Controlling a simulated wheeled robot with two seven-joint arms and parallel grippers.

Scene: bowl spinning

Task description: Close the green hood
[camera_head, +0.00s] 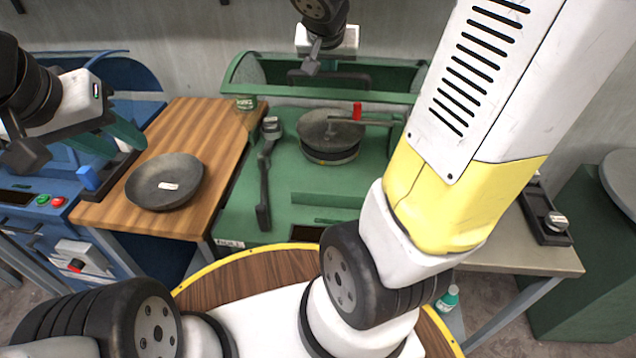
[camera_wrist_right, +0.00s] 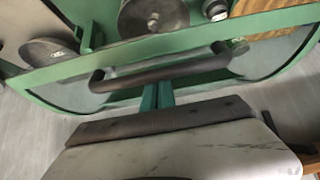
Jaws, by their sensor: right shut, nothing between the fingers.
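The green hood (camera_head: 240,76) stands raised at the back of the green workstation (camera_head: 285,190), with a dark bar handle (camera_head: 360,77) across it. In the right wrist view, the green frame and dark handle (camera_wrist_right: 190,68) lie just beyond my right gripper (camera_wrist_right: 157,84). Its teal fingers are together and empty, with the tips at the handle; I cannot tell whether they touch it. In the head view, the right wrist is above the hood and its fingertips are hidden. My left gripper (camera_head: 113,143) is open and empty above the blue station on the left.
A dark pan (camera_head: 330,130) sits on the green station, beside a dark tool (camera_head: 264,180). A dark bowl (camera_head: 166,181) rests on the wooden table (camera_head: 205,125). My right arm covers the right part of the head view. A grey wall is close behind the hood.

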